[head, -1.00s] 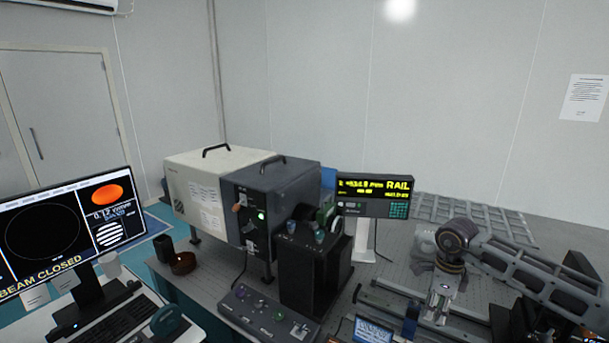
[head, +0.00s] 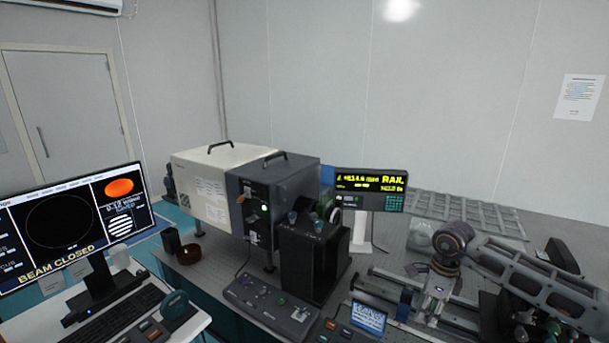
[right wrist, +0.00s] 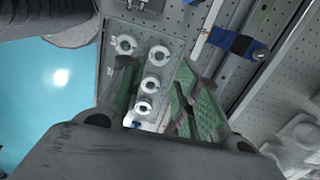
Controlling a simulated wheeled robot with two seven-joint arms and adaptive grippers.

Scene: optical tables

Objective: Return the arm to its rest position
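My right arm (head: 520,270) comes in from the right over the optical table (head: 395,262). My right gripper (head: 433,308) points down near the rail (head: 385,285) at the table's front; its fingertips are hard to make out in the head view. In the right wrist view my right gripper (right wrist: 158,92) has its two green-padded fingers apart, with no object held between them. Beyond the fingers lies a plate with several white rings (right wrist: 150,85). My left gripper is not in view.
A white and dark grey instrument box (head: 280,195), a black stand (head: 308,262), a rail display (head: 370,190) and a control panel (head: 270,308) stand left of the arm. A monitor (head: 75,225) is at far left. A blue clamp (right wrist: 238,43) shows in the wrist view.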

